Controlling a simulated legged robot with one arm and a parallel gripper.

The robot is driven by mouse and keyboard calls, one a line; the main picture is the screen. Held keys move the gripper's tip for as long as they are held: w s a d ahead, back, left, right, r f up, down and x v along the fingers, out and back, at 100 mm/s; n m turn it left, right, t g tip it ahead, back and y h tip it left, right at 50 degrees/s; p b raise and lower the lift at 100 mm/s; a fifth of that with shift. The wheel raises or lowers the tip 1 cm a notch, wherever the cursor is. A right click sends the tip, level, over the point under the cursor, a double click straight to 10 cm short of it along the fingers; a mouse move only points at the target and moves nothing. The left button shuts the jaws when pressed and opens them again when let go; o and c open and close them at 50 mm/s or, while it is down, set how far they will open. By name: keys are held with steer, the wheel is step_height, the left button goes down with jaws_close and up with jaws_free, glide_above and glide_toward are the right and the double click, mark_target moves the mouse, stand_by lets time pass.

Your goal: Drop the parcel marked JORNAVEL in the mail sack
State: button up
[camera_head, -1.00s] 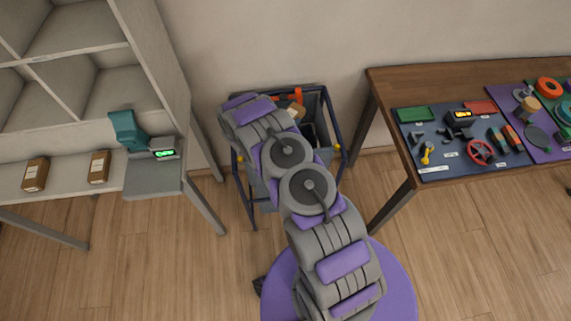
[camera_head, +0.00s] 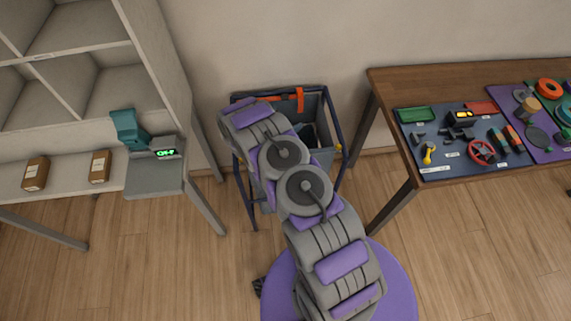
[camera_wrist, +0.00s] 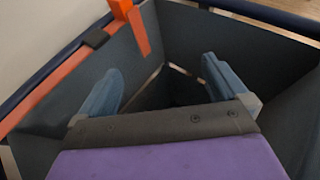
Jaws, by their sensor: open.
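The mail sack (camera_head: 318,108) is a grey-blue open bag in a dark blue frame, standing between the shelf and the table. It also fills the wrist view, where its wall (camera_wrist: 265,55) surrounds my gripper. My gripper (camera_wrist: 160,88) is open over the sack's mouth, its two blue-grey fingers apart with nothing between them. In the head view my arm covers much of the sack. The sack's bottom is dark, and I see no parcel in it. I cannot read JORNAVEL on anything in view.
Two brown parcels (camera_head: 36,173) (camera_head: 100,166) lie on the shelf's ledge, labels too small to read. A teal device with a green display (camera_head: 166,153) stands beside them. An orange strap (camera_wrist: 55,90) crosses the sack's rim. A wooden table (camera_head: 400,82) with tools stands right.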

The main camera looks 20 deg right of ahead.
steer(key=p+v, duration=0.2)
steer(key=v, duration=1.5)
steer(key=shift+r, duration=0.1)
